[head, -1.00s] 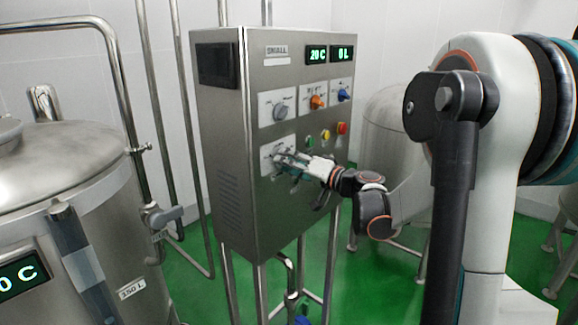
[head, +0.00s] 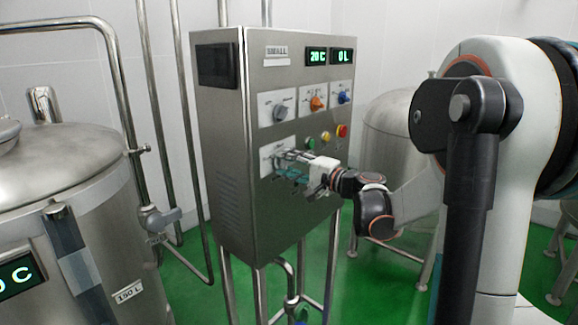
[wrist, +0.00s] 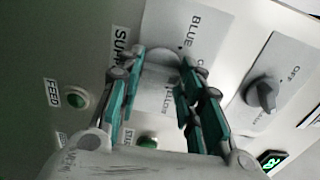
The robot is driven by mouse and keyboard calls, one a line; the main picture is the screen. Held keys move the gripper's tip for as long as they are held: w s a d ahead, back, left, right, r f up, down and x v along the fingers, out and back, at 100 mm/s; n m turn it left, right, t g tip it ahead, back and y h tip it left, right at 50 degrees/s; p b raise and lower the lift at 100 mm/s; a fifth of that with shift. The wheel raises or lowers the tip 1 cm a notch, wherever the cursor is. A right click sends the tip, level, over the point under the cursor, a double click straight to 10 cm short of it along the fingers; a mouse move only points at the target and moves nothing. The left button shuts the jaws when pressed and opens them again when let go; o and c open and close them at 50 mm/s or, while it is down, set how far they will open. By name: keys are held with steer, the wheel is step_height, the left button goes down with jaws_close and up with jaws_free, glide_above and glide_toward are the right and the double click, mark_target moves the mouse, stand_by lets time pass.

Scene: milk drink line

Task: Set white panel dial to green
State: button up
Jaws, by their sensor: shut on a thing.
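The white panel (head: 280,145) is the lower left plate on the steel control cabinet (head: 222,160). It also shows in the wrist view (wrist: 212,25), with "BLUE" and part of a word ending in "LLOW" printed on it. My gripper (head: 286,162) is at this panel, its fingers reaching toward the cabinet face. In the wrist view my gripper (wrist: 163,62) has its teal-padded fingers on both sides of the dial (wrist: 163,54), shut on it. The fingers hide most of the dial, so I cannot tell which colour it points to.
Above sit a grey dial (head: 281,112), an orange dial (head: 317,102) and a blue dial (head: 344,96). Green (head: 310,142), yellow (head: 325,136) and red (head: 342,130) buttons are close to my gripper. A steel tank (head: 70,190) stands at left.

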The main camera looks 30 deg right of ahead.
stand_by(0.5)
steer(key=o, duration=1.1)
steer(key=shift+c, duration=0.2)
steer(key=v, duration=1.2)
